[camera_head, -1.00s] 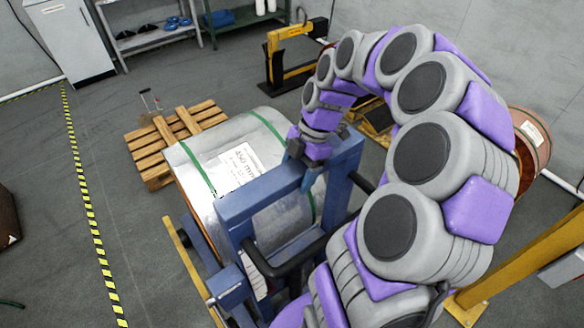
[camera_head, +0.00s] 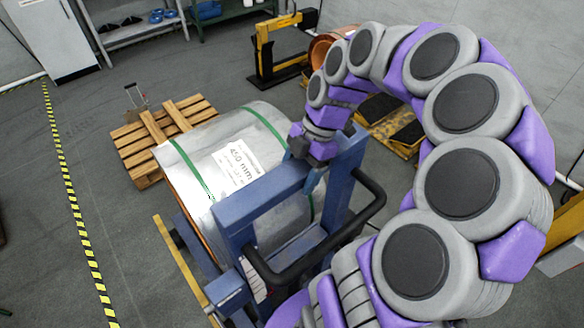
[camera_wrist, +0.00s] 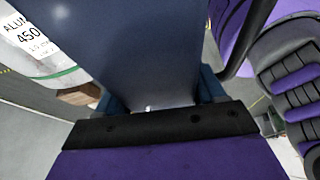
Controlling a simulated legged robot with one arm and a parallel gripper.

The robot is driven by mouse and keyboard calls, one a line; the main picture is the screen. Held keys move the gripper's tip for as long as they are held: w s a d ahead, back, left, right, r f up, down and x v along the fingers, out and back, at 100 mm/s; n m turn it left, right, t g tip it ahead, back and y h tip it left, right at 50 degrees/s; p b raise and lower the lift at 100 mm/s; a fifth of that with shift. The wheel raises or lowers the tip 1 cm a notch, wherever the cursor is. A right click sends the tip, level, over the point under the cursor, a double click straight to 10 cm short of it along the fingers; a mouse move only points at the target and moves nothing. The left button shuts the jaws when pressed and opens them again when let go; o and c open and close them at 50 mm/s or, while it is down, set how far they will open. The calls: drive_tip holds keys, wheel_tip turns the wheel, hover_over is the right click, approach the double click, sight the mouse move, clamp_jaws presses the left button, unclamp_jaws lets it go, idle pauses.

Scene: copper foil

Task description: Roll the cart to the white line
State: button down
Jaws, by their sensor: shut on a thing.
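The cart (camera_head: 232,210) is a blue frame with a black looped handle and carries a large silver roll (camera_head: 200,150) labelled 450 mm, with green straps. My gripper (camera_head: 308,160) is shut on the cart's blue upper frame, at the right end of its top bar. In the wrist view the blue bar (camera_wrist: 130,50) runs up to my gripper's black jaw edge (camera_wrist: 160,124); the contact itself is mostly hidden. I see no white line in either current view.
A yellow-black floor stripe (camera_head: 75,210) runs along the left. A yellow-black stand (camera_head: 265,55) and another pallet (camera_head: 405,135) are farther back. Floor left of the cart is clear.

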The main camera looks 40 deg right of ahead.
drive_tip(key=s, duration=0.1)
drive_tip(key=s+b, duration=0.1)
drive_tip(key=s, duration=0.2)
drive_tip(key=shift+s+f, duration=0.1)
drive_tip(key=shift+f, duration=0.15)
